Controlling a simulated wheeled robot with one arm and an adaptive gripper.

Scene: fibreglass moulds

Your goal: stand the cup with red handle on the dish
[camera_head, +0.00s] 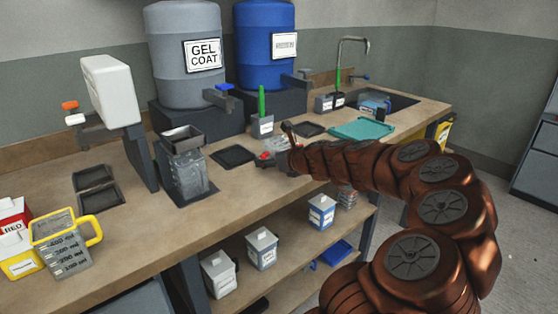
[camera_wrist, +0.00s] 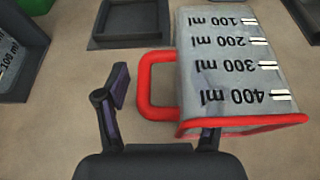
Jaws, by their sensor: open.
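A dark, shallow square dish (camera_wrist: 133,42) lies beyond the handle; a similar dish (camera_head: 233,155) shows left of my gripper in the head view.
A yellow-handled cup (camera_head: 63,247) stands at the bench's left end. A grey container (camera_head: 185,172) stands left of the dish. Grey (camera_head: 183,60) and blue (camera_head: 264,45) drums stand behind. Bench space in front is clear.

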